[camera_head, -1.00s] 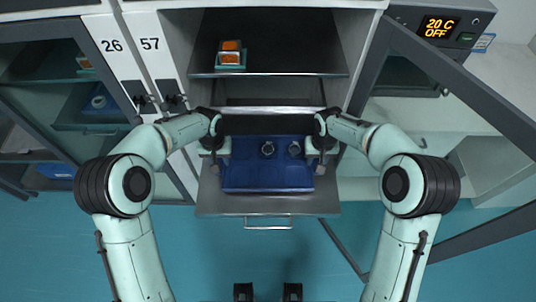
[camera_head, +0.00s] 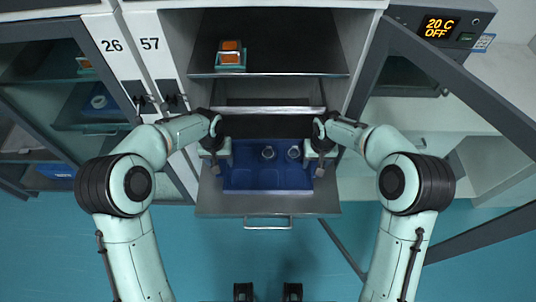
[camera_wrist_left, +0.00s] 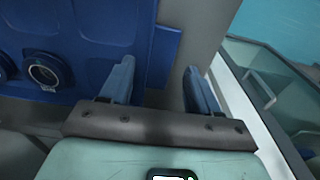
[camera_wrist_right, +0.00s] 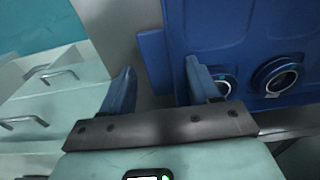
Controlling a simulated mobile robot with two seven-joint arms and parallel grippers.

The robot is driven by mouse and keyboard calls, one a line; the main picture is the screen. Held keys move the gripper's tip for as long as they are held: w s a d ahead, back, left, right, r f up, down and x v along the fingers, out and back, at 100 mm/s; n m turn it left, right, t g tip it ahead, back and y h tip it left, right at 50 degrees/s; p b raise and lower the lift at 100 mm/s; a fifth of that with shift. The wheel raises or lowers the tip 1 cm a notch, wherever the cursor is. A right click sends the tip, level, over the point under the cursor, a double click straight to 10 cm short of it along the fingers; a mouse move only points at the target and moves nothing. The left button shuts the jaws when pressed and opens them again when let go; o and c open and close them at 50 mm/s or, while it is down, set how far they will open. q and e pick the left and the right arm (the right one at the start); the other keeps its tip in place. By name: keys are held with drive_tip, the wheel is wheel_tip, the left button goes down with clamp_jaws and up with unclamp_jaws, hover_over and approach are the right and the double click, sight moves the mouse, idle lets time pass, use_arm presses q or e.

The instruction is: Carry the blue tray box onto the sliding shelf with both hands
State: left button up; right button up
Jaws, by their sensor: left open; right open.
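The blue tray box (camera_head: 265,180) rests on the pulled-out metal sliding shelf (camera_head: 265,205), with two small round objects in it. My left gripper (camera_head: 214,167) is at the tray's left side and my right gripper (camera_head: 321,166) at its right side. In the left wrist view the left fingers (camera_wrist_left: 160,88) are open, with the tray's side flange (camera_wrist_left: 163,55) showing between them. In the right wrist view the right fingers (camera_wrist_right: 160,88) are open around the line of the other side flange (camera_wrist_right: 155,60). Whether any finger touches the tray cannot be told.
An orange-and-teal item (camera_head: 230,56) sits on the cabinet's upper shelf. An open glass door (camera_head: 465,85) stands at the right, near a display unit (camera_head: 440,25). A closed glass-fronted cabinet (camera_head: 60,100) is at the left. The floor in front is clear.

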drive_tip(key=shift+r, duration=0.15)
use_arm(q)
wheel_tip(320, 180, up, 11)
drive_tip(key=shift+s, duration=0.4)
use_arm(e)
wheel_tip(320, 180, up, 12)
drive_tip(key=shift+s, duration=0.4)
use_arm(q)
drive_tip(key=shift+f, duration=0.15)
use_arm(e)
drive_tip(key=shift+f, duration=0.2)
